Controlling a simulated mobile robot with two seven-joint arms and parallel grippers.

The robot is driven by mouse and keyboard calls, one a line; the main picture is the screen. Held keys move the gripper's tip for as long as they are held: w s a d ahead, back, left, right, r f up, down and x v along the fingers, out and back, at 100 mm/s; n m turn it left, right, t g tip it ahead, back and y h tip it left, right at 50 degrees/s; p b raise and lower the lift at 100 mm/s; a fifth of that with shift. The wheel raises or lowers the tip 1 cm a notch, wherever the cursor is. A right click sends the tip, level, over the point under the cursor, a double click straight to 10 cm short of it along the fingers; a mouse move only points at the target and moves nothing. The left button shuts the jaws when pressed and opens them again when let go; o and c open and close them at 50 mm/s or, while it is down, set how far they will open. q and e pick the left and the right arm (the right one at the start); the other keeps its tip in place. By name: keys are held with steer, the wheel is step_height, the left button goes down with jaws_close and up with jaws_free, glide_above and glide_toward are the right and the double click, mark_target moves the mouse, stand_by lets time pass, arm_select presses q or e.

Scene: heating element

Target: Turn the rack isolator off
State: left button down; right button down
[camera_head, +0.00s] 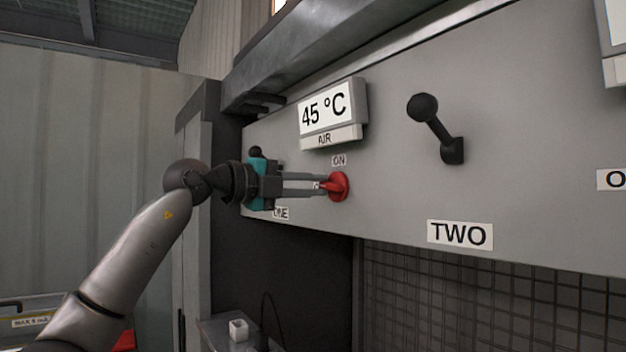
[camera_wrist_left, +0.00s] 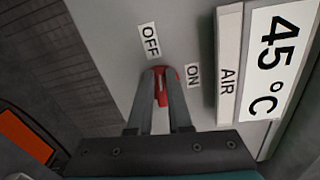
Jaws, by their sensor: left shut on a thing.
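The rack isolator is a red rotary knob (camera_head: 341,186) on the grey panel, below the AIR display. My left gripper (camera_head: 322,185) comes in from the left and is shut on the knob's red handle. In the left wrist view the two fingers (camera_wrist_left: 160,82) lie on either side of the red handle (camera_wrist_left: 161,90). An ON label (camera_head: 338,160) sits just above the knob. An OFF label (camera_wrist_left: 149,40) shows in the left wrist view, beyond the fingertips. The fingers partly cover the knob, so its exact angle is hard to tell. My right gripper is not in view.
The AIR display (camera_head: 333,112) reads 45 °C and juts out above the knob. A black lever (camera_head: 437,128) over the TWO label (camera_head: 460,235) stands to the right. A dark ball-ended part (camera_head: 255,152) shows behind my gripper. A mesh (camera_head: 480,300) lies below the panel.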

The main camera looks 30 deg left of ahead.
arm_select(q)
steer(key=shift+f+n, duration=0.15)
steer(key=shift+n, duration=0.65)
steer(key=c, duration=0.8)
jaws_free()
steer(key=shift+c, duration=0.2)
steer(key=b+v, duration=0.5)
steer(key=v, duration=1)
steer(key=shift+b, duration=0.3)
steer(key=shift+a+f, duration=0.1)
